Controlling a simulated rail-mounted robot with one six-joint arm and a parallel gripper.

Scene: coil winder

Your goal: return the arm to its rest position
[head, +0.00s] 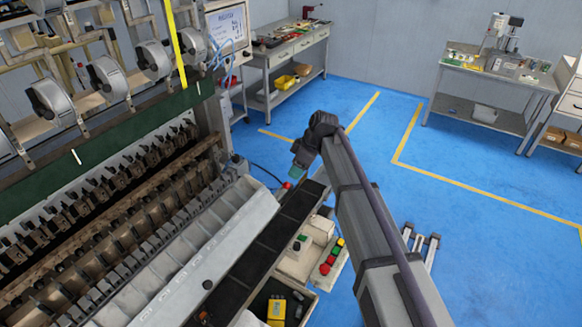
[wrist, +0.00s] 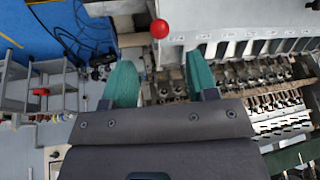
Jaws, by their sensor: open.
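My arm reaches from the bottom right of the head view up to the middle and bends down at its far end. My gripper (head: 284,176) hangs there beside the right end of the coil winder (head: 200,250). In the wrist view two teal fingers of my gripper (wrist: 161,82) stand well apart with nothing held between them. A red ball-shaped knob (wrist: 159,28) shows beyond the fingertips, near the machine's pale edge. In the head view the fingers are small and partly hidden by the wrist.
A control box with coloured buttons (head: 333,257) stands left of my arm. A dark rail (head: 270,245) runs along the machine's front. Workbenches (head: 285,55) and (head: 490,85) line the back wall. The blue floor (head: 480,235) to the right is largely clear.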

